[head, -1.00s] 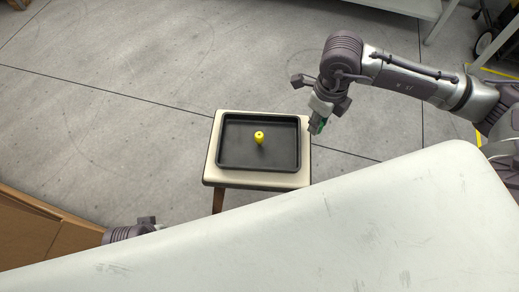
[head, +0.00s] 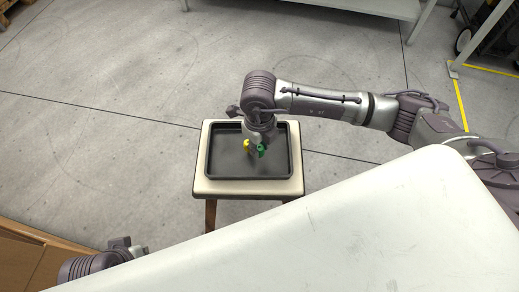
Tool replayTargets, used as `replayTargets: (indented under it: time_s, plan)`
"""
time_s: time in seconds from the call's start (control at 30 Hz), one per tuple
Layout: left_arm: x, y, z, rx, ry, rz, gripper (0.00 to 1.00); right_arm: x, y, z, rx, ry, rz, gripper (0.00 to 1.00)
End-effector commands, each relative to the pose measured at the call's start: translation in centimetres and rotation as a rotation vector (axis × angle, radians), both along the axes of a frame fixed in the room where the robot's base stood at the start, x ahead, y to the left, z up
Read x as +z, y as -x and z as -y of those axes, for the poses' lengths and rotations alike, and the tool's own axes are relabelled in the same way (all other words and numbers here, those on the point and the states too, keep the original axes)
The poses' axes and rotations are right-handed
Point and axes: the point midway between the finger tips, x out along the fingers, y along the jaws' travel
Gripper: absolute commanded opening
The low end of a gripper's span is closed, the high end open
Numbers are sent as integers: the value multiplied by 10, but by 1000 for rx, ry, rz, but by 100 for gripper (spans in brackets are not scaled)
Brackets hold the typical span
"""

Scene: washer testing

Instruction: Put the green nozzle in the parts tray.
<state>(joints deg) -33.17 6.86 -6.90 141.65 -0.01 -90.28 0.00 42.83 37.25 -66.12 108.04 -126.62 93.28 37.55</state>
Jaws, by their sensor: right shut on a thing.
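The green nozzle (head: 261,150) is held in my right gripper (head: 257,143), which is shut on it and points down over the tray. The black parts tray (head: 222,168) sits on a small white-topped stool. The yellow nozzle (head: 246,145) is in the tray, just left of the green one and partly hidden by the gripper. I cannot tell whether the green nozzle touches the tray floor. My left gripper (head: 130,247) is at the lower left beside the white table, with its fingers mostly hidden.
The stool (head: 250,190) stands on the concrete floor beyond the large white table (head: 330,240). Cardboard boxes (head: 30,262) are at the lower left. A white bench (head: 370,8) is at the back. The floor around the stool's left is clear.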

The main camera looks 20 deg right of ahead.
Motion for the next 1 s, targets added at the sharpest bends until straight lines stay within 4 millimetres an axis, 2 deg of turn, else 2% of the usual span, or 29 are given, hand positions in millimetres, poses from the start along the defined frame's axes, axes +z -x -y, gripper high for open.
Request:
replayTargets:
  time_s: [0.03,0.13,0.5,0.53,0.67,1.0]
  plan:
    - [0,1,0,0,0,4,0,-12,1,0,0,1,-4,0]
    - [-4,1,0,0,-1,2,0,-23,0,0,0,-1,-1,0]
    - [-7,0,0,0,0,3,0,-28,0,0,1,0,0,0]
    - [-7,0,0,0,0,2,0,-28,0,0,1,0,0,29]
    - [-6,0,0,0,-1,2,0,-27,0,0,1,0,-1,50]
    - [-3,0,0,0,0,2,0,-24,0,0,1,0,0,52]
